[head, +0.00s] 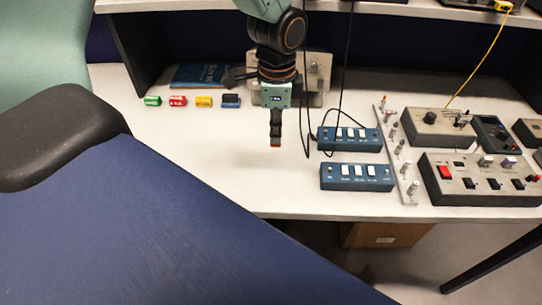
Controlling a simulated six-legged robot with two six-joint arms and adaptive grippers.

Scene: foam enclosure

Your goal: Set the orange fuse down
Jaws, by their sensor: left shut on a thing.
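My left gripper (276,138) hangs from the upper middle of the head view, pointing down over the white bench top. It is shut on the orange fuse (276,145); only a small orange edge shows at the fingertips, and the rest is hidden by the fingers. The bench (210,145) below is bare, and I cannot tell how far the fuse is above it. My right gripper is not in view.
Green (152,100), red (177,101), yellow (203,101) and blue (230,101) cylinders stand in a row at the left. Two blue switch boxes (357,177) and a grey strip with pegs (402,160) are at the right. Dark cables hang beside the gripper. The bench's left middle is clear.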

